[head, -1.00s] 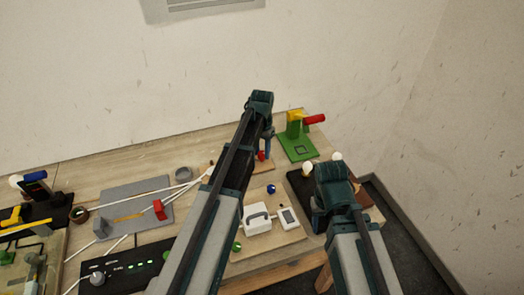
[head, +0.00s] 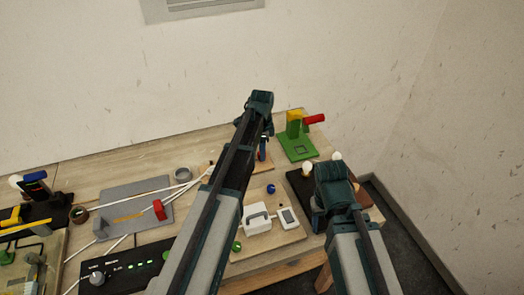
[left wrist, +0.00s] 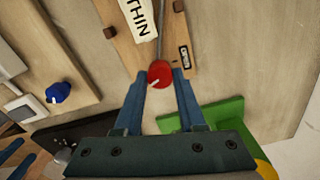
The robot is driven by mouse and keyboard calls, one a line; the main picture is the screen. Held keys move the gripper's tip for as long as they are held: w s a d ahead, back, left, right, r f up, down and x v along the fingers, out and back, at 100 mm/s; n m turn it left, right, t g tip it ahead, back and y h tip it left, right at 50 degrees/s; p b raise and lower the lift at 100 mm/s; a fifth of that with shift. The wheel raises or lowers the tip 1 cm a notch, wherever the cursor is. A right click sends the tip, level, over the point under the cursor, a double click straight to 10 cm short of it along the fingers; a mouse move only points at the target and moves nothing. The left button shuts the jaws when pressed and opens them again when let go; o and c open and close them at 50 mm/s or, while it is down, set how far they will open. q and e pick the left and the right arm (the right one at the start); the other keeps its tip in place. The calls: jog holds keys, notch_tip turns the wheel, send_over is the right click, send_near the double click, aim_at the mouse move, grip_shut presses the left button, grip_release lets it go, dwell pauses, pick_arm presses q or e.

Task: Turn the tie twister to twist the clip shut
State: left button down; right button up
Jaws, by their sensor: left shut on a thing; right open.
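The tie twister (left wrist: 180,35) is a wooden board with a label reading THIN, a thin rod and a red knob (left wrist: 160,74) with a pale pointer mark. In the left wrist view my left gripper (left wrist: 160,80) is shut on the red knob, one blue finger on each side. In the head view my left gripper (head: 267,142) reaches down over the board (head: 264,163) and mostly hides it. The clip cannot be made out. My right gripper (head: 317,208) is open, near the table's right edge, apart from the twister.
A green stand (head: 298,146) with a yellow post and red handle is just right of the twister. A blue knob (head: 271,188) and white boxes (head: 257,218) are in front. A grey tray (head: 120,210) with white cables lies left. Bare wood lies behind.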

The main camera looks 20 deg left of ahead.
pick_arm(q)
jog(key=shift+m, duration=1)
jog(key=c, duration=0.5)
grip_release()
notch_tip(320, 180, up, 14)
jog(key=p, duration=1.3)
jog(key=shift+p, duration=0.4)
pick_arm(e)
notch_tip(320, 180, up, 14)
pick_arm(q)
jog(key=shift+f, duration=0.15)
pick_arm(e)
jog(key=shift+f, duration=0.1)
